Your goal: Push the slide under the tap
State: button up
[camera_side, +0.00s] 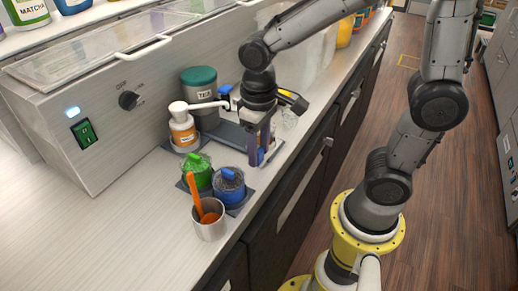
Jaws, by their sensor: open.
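A grey tea canister (200,93) with a teal lid stands at the back of the counter, with a small blue part (224,91) at its right side; the tap itself is hard to make out. A dark flat plate (232,133), which looks like the slide, lies on the counter in front of the canister. My gripper (260,154) points down at the plate's right end, near the counter's front edge. It is open. A small blue piece shows at its fingertips; I cannot tell whether they touch it or the plate.
A white pump bottle with an orange label (183,130) stands left of the plate. A green-lidded jar (197,172), a blue-lidded jar (230,185) and a metal cup (209,222) with an orange spoon stand in front. The left counter is clear below the switch panel (84,133).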

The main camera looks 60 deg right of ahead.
jog(key=shift+f, duration=0.2)
grip_shut()
dwell(1.4)
